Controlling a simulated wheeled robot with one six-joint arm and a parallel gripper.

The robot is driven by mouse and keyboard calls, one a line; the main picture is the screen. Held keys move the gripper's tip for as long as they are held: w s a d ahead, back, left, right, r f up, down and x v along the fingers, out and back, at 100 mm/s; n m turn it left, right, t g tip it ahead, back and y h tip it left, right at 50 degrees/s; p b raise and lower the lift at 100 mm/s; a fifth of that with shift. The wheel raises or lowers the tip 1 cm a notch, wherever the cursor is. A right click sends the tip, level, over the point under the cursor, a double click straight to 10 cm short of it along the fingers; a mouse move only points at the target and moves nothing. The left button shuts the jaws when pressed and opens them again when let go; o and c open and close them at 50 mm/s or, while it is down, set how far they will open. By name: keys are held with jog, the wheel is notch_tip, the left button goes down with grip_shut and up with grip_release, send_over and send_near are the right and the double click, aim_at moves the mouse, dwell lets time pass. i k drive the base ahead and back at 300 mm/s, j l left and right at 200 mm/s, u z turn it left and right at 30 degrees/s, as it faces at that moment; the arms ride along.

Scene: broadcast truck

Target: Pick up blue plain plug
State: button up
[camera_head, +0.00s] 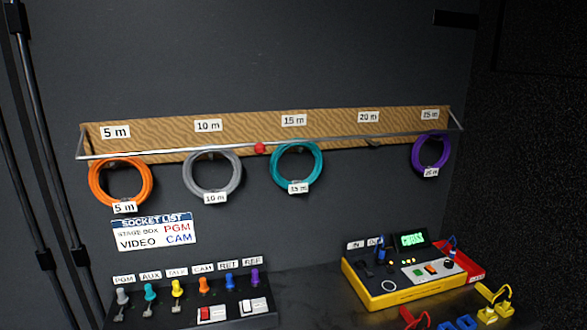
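A small blue plug (230,282) stands in the panel under the RET label, between an orange plug (203,285) and a purple plug (255,278). Other blue connectors (463,323) lie at the bottom right, partly cut off by the lower picture edge. Blue pieces also show on the yellow tester box (405,293). I cannot tell from this view which blue piece is the plain plug. My gripper is not in view.
The plug panel (262,314) also holds grey, teal and yellow plugs. Yellow connectors (496,311) and a red one (413,318) lie at the lower right. Coiled cables, such as the orange coil (92,190), hang below a wooden board (250,125). A dark surface (308,290) lies clear between panel and tester.

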aim_at(382, 251)
jog(key=k+l, duration=0.25)
jog(key=k, duration=0.15)
jog(key=i+l, duration=0.65)
jog(key=i+l+u, duration=0.15)
jog(key=i+l, duration=0.45)
jog(key=l, duration=0.2)
